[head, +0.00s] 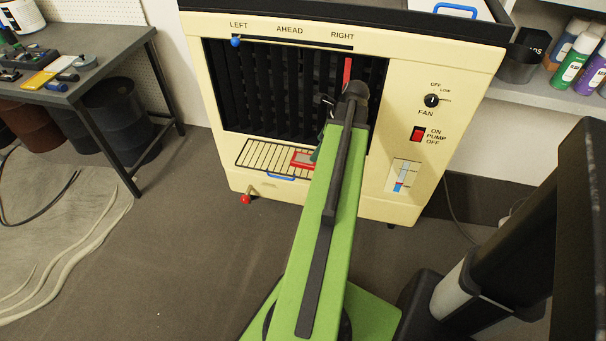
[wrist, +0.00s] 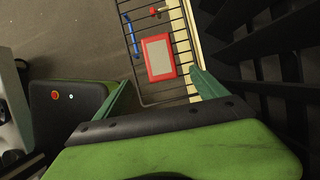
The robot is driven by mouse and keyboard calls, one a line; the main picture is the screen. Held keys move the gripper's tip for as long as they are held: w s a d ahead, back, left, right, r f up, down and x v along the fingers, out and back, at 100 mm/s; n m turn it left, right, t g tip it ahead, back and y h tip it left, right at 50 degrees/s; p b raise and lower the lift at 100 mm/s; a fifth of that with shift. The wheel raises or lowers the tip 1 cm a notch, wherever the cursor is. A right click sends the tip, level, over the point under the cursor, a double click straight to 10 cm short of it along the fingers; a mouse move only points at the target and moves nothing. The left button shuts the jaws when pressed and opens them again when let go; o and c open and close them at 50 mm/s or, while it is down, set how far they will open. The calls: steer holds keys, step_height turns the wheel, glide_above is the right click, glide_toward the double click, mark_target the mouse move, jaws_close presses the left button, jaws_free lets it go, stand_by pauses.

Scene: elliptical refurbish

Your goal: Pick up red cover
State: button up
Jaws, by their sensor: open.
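The red cover (wrist: 159,58) is a flat rectangle with a red border and a pale grey middle. It lies on the wire rack (wrist: 186,45) in the wrist view. In the head view the red cover (head: 302,158) shows on the slatted shelf at the cooler's lower front, partly hidden by my arm. My gripper (wrist: 160,78) is open in the wrist view, its green fingers apart and nothing between them. The cover lies ahead of the gap between the fingertips. In the head view my arm hides most of the gripper.
The cream cooler (head: 455,95) has dark vertical louvres (head: 270,85) behind the rack. A blue handle (head: 280,177) and a red knob (head: 245,199) stick out at the rack's front. A workbench (head: 90,70) stands at left. Floor (head: 200,260) at front left is mostly clear.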

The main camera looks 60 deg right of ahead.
mark_target(308, 159)
steer(key=b+x, duration=0.1)
steer(key=x, duration=0.2)
steer(key=shift+f, duration=0.15)
steer(key=b+x, duration=0.5)
steer(key=shift+w, duration=0.15)
steer(key=c, duration=1.8)
